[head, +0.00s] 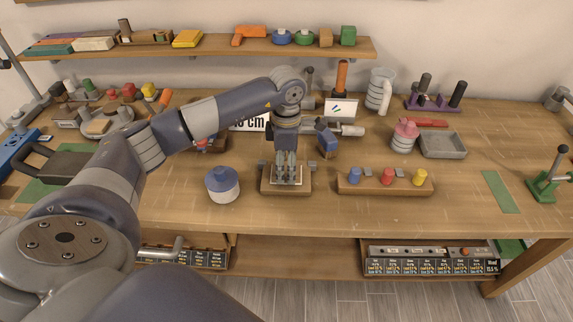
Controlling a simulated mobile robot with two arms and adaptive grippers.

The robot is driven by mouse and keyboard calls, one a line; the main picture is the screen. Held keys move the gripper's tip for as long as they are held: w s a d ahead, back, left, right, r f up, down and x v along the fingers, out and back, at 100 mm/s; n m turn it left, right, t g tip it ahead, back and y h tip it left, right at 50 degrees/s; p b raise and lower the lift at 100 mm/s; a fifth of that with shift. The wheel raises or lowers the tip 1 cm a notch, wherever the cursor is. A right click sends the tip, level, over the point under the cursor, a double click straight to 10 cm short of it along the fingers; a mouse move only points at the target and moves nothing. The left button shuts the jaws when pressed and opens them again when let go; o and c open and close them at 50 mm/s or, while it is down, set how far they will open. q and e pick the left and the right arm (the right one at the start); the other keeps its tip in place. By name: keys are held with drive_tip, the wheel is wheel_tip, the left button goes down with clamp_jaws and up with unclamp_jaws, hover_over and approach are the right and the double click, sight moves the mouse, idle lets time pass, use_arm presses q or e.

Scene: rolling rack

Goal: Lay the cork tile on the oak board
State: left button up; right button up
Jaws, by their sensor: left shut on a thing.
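My left gripper (286,178) points straight down at the middle of the table. Its fingers are shut low over a small wooden board (286,191), which looks like the oak board. A pale, thin-edged square shows around the fingertips on the board. What the fingers hold is mostly hidden, and I cannot tell whether it is the cork tile or whether it touches the board. My right gripper is not in view.
A blue-lidded white jar (222,186) stands just left of the board. A wooden block with blue, red and yellow knobs (385,186) lies to the right. A grey tray (443,146) and a pink-topped stack (404,137) stand farther back. The front right tabletop is mostly clear.

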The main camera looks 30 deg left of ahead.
use_arm(q)
drive_tip(key=shift+f, duration=0.15)
drive_tip(key=o, duration=1.1)
drive_tip(key=shift+c, duration=0.2)
drive_tip(key=shift+r, duration=0.2)
wheel_tip(320, 180, up, 12)
drive_tip(key=shift+f, duration=0.15)
